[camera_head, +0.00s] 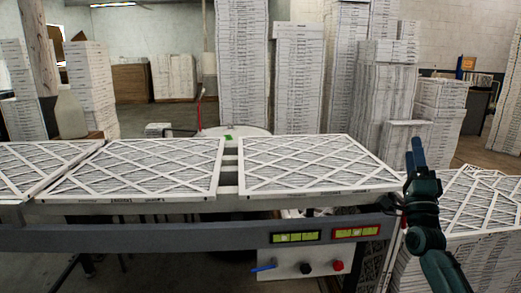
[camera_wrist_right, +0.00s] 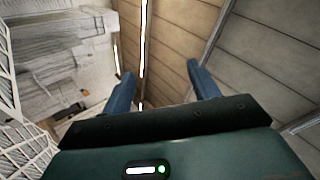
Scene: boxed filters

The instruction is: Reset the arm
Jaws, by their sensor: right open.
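My right arm comes in from the lower right of the head view. Its gripper (camera_head: 415,155) points upward, raised beside the right end of the conveyor (camera_head: 300,228). In the right wrist view the gripper (camera_wrist_right: 162,90) shows two blue fingers spread apart with nothing between them. The fingers point towards the ceiling boards (camera_wrist_right: 268,60). My left gripper is not in the head view.
Flat white lattice-faced filters (camera_head: 140,167) lie on the conveyor, with another filter (camera_head: 310,163) nearest my right gripper. A stack of filters (camera_head: 470,225) stands right of my arm. Tall stacks (camera_head: 242,70) fill the back. A panel with buttons (camera_head: 305,265) hangs under the front rail.

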